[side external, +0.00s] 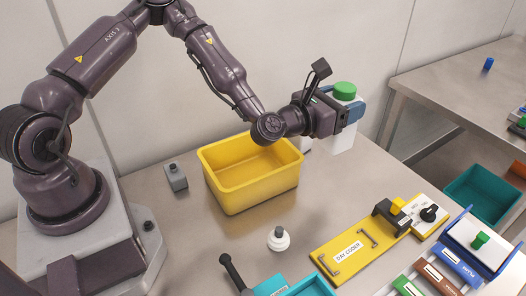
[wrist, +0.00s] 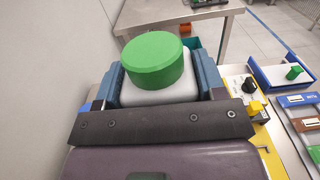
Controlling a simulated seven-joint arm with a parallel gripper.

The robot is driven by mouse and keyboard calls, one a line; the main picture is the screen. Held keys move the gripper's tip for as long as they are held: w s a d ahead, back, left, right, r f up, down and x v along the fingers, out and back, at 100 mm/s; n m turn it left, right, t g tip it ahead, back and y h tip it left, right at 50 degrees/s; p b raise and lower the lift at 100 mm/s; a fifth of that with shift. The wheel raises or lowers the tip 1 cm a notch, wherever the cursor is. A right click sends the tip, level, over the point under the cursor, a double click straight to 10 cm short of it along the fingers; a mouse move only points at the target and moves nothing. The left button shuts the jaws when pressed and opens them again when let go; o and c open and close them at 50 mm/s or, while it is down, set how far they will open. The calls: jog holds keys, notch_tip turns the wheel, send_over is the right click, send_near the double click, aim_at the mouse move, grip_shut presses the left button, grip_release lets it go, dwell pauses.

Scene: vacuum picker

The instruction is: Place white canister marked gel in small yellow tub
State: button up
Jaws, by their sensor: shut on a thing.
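A white canister (side external: 342,136) with a green lid is upright in my gripper (side external: 350,112), to the right of the yellow tub and near the back wall. No marking on it is readable. In the wrist view the blue jaws of my gripper (wrist: 158,88) are shut on both sides of the canister (wrist: 158,97), below its lid (wrist: 152,64). Whether its base touches the table cannot be told. The small yellow tub (side external: 255,191) stands open on the table, left of and below the gripper. Its visible inside is empty.
In front of the tub are a white round piece with a grey knob (side external: 278,239) and a yellow day coder plate (side external: 345,249). A small grey box (side external: 176,177) stands left of the tub. Colored labelled blocks (side external: 438,275) lie front right. A teal bin (side external: 480,194) sits beyond the table's right edge.

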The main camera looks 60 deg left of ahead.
jog(key=s+a+r+n+g+y, duration=0.1)
jog(key=s+a+r+n+y, duration=0.4)
jog(key=s+a+y, duration=0.3)
notch_tip(320, 180, down, 7)
jog(key=shift+s+a+h, duration=0.2)
jog(key=shift+a+h, duration=0.2)
jog(key=shift+f, duration=0.1)
jog(key=shift+f, duration=0.4)
jog(key=shift+f, duration=0.1)
jog(key=o, duration=1.1)
